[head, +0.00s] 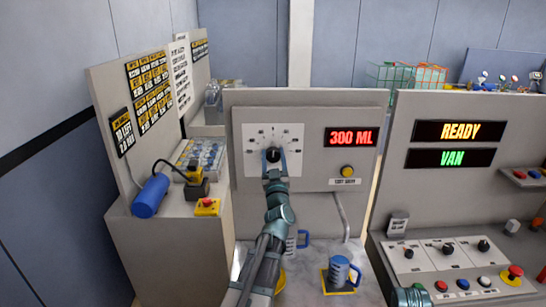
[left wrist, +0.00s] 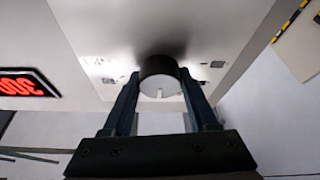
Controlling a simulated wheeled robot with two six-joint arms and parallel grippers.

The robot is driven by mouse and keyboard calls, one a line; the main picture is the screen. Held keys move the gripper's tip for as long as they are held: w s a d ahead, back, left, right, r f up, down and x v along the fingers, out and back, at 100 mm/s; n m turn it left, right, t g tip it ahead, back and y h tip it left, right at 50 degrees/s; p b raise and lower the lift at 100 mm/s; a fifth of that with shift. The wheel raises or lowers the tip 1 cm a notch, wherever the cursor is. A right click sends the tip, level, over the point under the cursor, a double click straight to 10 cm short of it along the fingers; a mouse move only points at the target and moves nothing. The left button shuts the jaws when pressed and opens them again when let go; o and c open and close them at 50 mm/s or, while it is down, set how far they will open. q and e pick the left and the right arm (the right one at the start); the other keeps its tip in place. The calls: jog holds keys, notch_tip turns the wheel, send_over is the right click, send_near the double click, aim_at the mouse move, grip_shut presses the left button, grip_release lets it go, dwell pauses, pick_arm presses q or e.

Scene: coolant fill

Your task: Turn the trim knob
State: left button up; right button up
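The trim knob (head: 273,155) is a dark round knob on a white dial plate (head: 290,133), set in the grey upright panel. In the left wrist view the knob (left wrist: 159,69) shows a pale pointer mark on its face. My left gripper (head: 273,158) is at the knob, one finger on each side. In the left wrist view the fingertips (left wrist: 160,75) look pressed against the knob's sides. A red display (head: 351,138) beside the plate reads 300 ML.
A yellow button (head: 348,171) sits below the display. A blue cylinder (head: 150,196) and a red stop button (head: 207,206) are on the left counter. At right, a console shows READY (head: 460,131) and VAN (head: 452,158).

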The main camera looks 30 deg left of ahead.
pick_arm(q)
jog(key=c, duration=0.8)
jog(key=shift+o, duration=0.2)
jog(key=shift+n+g+y, duration=0.3)
jog(key=shift+n, duration=0.2)
jog(key=n+g+y+p, duration=0.1)
jog(key=n, duration=0.3)
jog(key=shift+r, duration=0.15)
jog(key=n+g+y+p, duration=0.1)
jog(key=n+g, duration=0.1)
jog(key=n, duration=0.1)
jog(key=shift+n, duration=0.4)
jog(key=n+g+p, duration=0.2)
jog(key=n, duration=0.2)
jog(key=shift+n, duration=0.3)
jog(key=shift+n+g+p, duration=0.3)
jog(key=shift+n+p, duration=0.25)
jog(key=shift+n, duration=0.35)
jog(key=shift+f, duration=0.2)
